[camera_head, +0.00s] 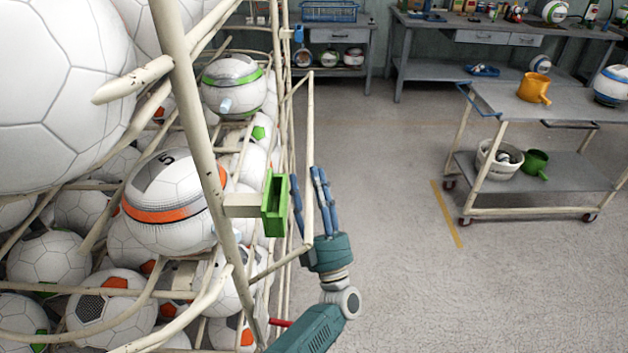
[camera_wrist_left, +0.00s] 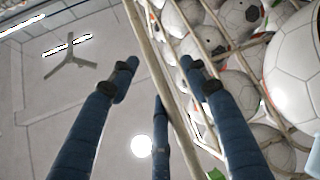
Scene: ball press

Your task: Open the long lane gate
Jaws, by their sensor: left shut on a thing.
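The long lane gate is a cream tube frame with an upright outer bar (camera_head: 310,120). It stands out from the side of the ball rack at an angle, with its top and bottom bars running back toward the rack. My left gripper (camera_head: 309,178) has its blue fingers around this outer bar, and I take it as shut on it. In the left wrist view the bar (camera_wrist_left: 148,52) runs between the fingers of my left gripper (camera_wrist_left: 158,78). The contact itself is not clear. My right gripper is not in view.
The cream rack (camera_head: 180,70) full of footballs fills the left. A green box-shaped part (camera_head: 275,205) sits on its side near the gate. A grey trolley (camera_head: 545,183) with an orange jug (camera_head: 535,88) stands at right. The floor between them is clear.

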